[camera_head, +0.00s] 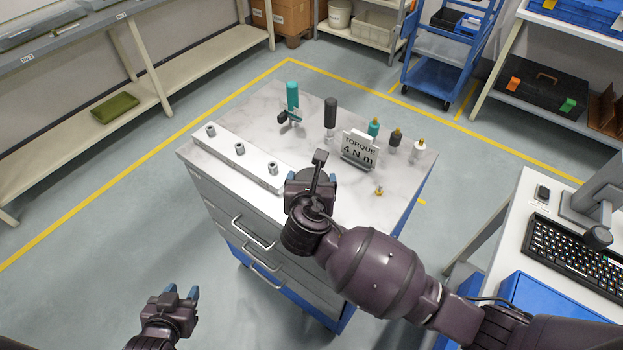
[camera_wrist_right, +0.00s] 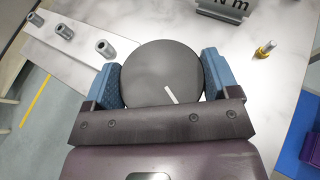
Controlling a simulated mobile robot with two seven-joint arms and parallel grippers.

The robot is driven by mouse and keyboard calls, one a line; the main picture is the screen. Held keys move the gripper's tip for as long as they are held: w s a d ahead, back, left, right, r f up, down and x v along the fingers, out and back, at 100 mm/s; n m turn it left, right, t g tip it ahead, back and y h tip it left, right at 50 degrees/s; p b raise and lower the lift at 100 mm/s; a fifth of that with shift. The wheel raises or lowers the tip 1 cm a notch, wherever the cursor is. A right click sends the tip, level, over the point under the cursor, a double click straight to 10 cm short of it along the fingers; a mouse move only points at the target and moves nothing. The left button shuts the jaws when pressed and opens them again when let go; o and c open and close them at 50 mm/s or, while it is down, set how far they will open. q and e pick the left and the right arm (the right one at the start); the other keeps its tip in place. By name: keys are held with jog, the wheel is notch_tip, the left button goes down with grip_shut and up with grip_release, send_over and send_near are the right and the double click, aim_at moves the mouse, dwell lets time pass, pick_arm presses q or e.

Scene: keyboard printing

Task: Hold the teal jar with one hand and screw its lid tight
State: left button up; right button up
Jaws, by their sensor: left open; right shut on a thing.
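I see no clear jar with a lid. A tall teal cylinder (camera_head: 292,95) stands upright at the back of the marble-topped cabinet, and a small teal piece with a brass tip (camera_head: 373,127) stands further right. My right gripper (camera_head: 312,181) is over the cabinet's front part, shut on a round dark thing (camera_wrist_right: 160,70). Its flat top with a white line shows between the blue fingers in the right wrist view; its lower part is hidden. My left gripper (camera_head: 181,293) is open and empty, low at the left, away from the cabinet.
A pale bar with three metal sockets (camera_head: 240,149) lies along the cabinet's left edge. A black-handled tool (camera_head: 330,112), a "TORQUE 4 N m" sign (camera_head: 359,149), black (camera_head: 395,138) and white (camera_head: 419,148) brass-tipped pieces stand behind. A small brass piece (camera_head: 379,191) is at the right.

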jog(key=shift+f, duration=0.3)
jog(key=shift+f, duration=0.1)
jog(key=o, duration=1.1)
jog(key=shift+o, duration=0.2)
jog(key=shift+v, duration=2.55)
jog(key=v, duration=1)
jog(key=shift+s, duration=0.4)
